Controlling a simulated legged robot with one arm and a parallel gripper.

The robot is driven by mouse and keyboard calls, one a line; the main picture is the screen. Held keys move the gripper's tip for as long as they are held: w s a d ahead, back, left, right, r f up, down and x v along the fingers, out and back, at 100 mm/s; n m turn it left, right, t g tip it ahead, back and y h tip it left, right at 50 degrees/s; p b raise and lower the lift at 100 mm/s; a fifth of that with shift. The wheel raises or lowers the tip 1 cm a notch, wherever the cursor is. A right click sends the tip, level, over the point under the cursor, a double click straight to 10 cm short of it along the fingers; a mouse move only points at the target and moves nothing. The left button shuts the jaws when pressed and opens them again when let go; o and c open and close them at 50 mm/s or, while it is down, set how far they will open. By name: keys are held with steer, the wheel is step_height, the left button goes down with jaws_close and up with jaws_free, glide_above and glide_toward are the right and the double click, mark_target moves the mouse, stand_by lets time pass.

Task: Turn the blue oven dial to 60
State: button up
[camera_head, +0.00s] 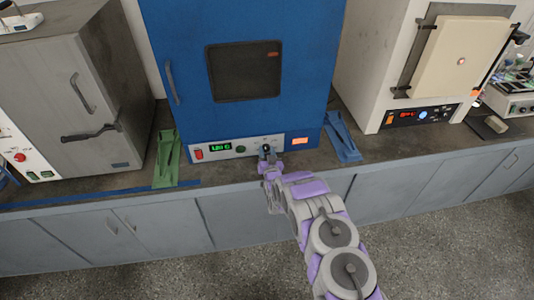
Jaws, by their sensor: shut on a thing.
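The blue oven (305,60) stands on the counter in the middle of the view, with a dark window in its door. Its pale control panel (226,149) runs along the bottom front, with a red switch (198,155), a green lit display (220,148) and a small knob (240,150). The display digits are too small to read surely. The dial (266,147) at the panel's right part is mostly hidden behind my gripper (267,154). My gripper points at the panel and is shut on the dial. The dial's marks cannot be read.
A grey oven (70,90) stands at left, a white furnace (365,70) at right. The counter front is narrow.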

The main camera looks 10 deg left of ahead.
steer(key=n, duration=0.2)
steer(key=f+n, duration=0.1)
steer(key=n, duration=0.1)
steer(key=shift+s+f+n+b, duration=0.1)
steer(key=shift+s+n+b, duration=0.1)
steer(key=shift+n+b, duration=0.15)
steer(key=shift+n, duration=1.55)
steer(key=o, duration=0.6)
steer(key=shift+o, duration=1)
steer(key=shift+w+f, duration=0.1)
steer(key=shift+o, duration=1.3)
steer(key=shift+w+a+r, duration=0.1)
steer(key=shift+r, duration=0.3)
